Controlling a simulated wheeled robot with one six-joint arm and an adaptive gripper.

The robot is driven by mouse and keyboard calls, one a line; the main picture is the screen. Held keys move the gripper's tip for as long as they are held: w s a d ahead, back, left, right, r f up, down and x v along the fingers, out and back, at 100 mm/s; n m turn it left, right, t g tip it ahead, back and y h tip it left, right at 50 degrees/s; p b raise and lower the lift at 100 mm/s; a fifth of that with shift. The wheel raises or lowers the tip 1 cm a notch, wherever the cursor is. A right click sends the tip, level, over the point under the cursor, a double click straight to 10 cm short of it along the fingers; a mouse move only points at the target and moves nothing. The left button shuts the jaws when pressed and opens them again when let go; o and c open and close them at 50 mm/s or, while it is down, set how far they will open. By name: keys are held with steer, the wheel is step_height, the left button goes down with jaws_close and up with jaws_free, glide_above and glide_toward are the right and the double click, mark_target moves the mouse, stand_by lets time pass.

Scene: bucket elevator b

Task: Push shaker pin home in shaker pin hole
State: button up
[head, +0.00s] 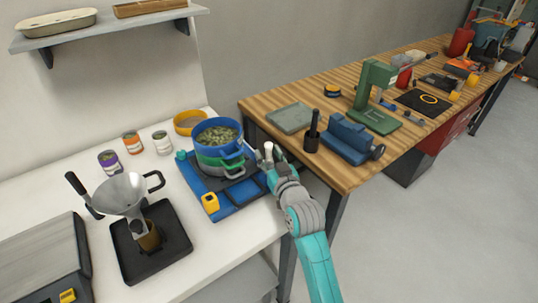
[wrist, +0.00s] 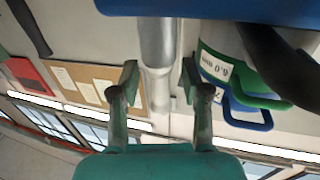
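My gripper (wrist: 159,82) is open, its two green fingers spread on either side of a grey metal pin (wrist: 155,40). The pin has a thick part and a narrower part; a gap shows between it and each finger. In the head view my gripper (head: 268,163) is at the right side of the shaker, beside the pin's pale upright top (head: 268,149). The shaker (head: 232,205) has a blue base and carries stacked blue and green sieves (head: 218,150) with loop handles. The pin hole is not clearly visible.
A funnel on a stand (head: 123,195) in a black tray stands left of the shaker. Several small cans (head: 132,143) and a yellow bowl (head: 189,122) are behind. A wooden workbench (head: 262,118) with a blue vise (head: 349,141) is close on the right.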

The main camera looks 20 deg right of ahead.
steer(key=s, duration=1.2)
steer(key=shift+d, duration=0.35)
steer(key=s+f+g+h, duration=0.1)
steer(key=s+f, duration=0.5)
steer(key=s, duration=0.3)
steer(key=s+f+g, duration=0.1)
steer(key=s+f, duration=0.5)
steer(key=s, duration=0.4)
steer(key=s+g, duration=0.1)
steer(key=s, duration=2.1)
steer(key=shift+s+a+r+m, duration=0.25)
steer(key=shift+a+r+m, duration=0.1)
steer(key=shift+r, duration=0.1)
